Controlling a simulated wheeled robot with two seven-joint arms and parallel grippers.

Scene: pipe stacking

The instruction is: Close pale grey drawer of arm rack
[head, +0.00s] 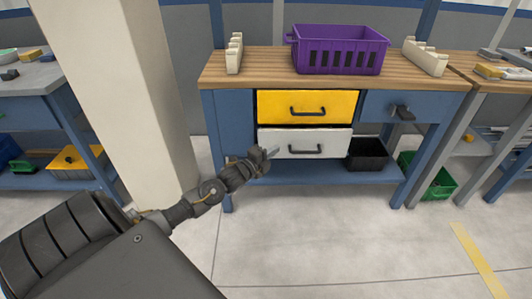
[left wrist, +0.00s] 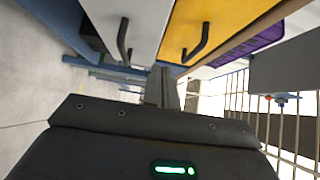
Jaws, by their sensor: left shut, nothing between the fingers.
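The pale grey drawer (head: 335,136) is in the blue workbench, directly below a yellow drawer (head: 280,104). It has a dark bar handle, and a dark gap shows above its front. How far it stands out is hard to tell. My left gripper (head: 272,153) is at the drawer's left part, left of the handle, with shut, empty fingers. In the left wrist view the shut fingers (left wrist: 163,88) point toward the drawer fronts, with the grey drawer (left wrist: 140,18) at upper left and the yellow drawer (left wrist: 220,20) beside it. Contact cannot be told. My right gripper is out of view.
A purple crate (head: 340,34) stands on the wooden benchtop (head: 265,64) between two cream racks (head: 235,54) (head: 425,58). A black bin (head: 368,155) and a green bin (head: 438,186) are at lower right. A pale pillar (head: 120,90) stands at left. The floor in front is clear.

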